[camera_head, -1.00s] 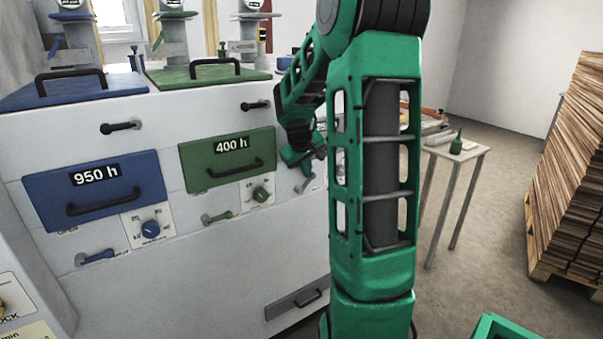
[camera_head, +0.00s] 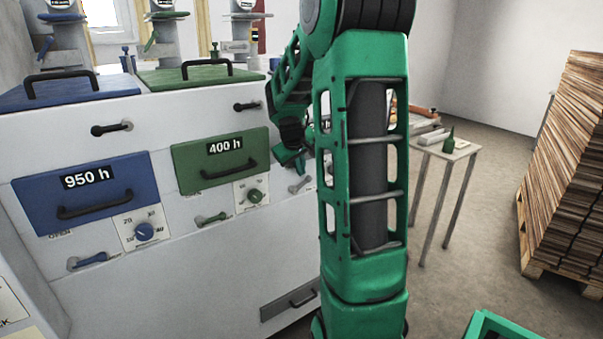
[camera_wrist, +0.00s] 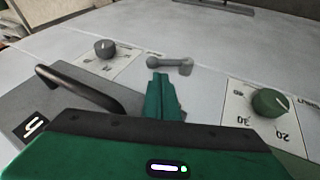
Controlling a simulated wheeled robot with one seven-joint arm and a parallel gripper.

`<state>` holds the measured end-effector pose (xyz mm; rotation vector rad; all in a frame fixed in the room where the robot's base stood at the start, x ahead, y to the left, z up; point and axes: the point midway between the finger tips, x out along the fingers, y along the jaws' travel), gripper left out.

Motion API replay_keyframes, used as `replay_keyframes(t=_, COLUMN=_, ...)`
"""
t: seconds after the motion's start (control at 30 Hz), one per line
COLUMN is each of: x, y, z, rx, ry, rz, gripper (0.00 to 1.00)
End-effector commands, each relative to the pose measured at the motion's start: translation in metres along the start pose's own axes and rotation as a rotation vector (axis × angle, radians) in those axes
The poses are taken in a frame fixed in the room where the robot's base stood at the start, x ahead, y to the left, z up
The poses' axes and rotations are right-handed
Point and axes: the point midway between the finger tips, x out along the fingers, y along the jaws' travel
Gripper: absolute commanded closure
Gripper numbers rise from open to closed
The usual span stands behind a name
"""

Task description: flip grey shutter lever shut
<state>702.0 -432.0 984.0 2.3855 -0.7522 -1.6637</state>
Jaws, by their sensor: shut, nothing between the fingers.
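The grey shutter lever (camera_wrist: 170,63) is a short bar on the white machine front, lying nearly level across the wrist view. It lies between a dark grey knob and a green knob in that view. In the head view the lever (camera_head: 300,186) is small, below my gripper (camera_head: 291,160) and beside my arm. My gripper (camera_wrist: 163,84) shows green fingers closed together with nothing held. Its tips appear just short of the lever in the wrist view; contact cannot be told.
A grey drawer with a black handle (camera_wrist: 78,90) is close on the left in the wrist view. The green drawer (camera_head: 222,160) and blue drawer (camera_head: 92,195) carry handles, with a green lever (camera_head: 211,219) and blue lever (camera_head: 88,260) below. A small table (camera_head: 446,150) stands right.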

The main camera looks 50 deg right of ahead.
Motion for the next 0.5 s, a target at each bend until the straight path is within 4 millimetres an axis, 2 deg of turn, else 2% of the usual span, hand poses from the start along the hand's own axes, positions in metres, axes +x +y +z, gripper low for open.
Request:
replay_keyframes(t=0.07, x=-0.015, y=-0.006, z=-0.004, rx=-0.002, ry=0.004, rz=0.002, gripper=1.00)
replay_keyframes(t=0.3, x=-0.063, y=0.013, z=-0.003, rx=0.002, ry=0.003, rz=0.003, gripper=1.00)
replay_keyframes(t=0.5, x=-0.090, y=0.024, z=-0.002, rx=0.004, ry=-0.001, rz=0.003, gripper=1.00)
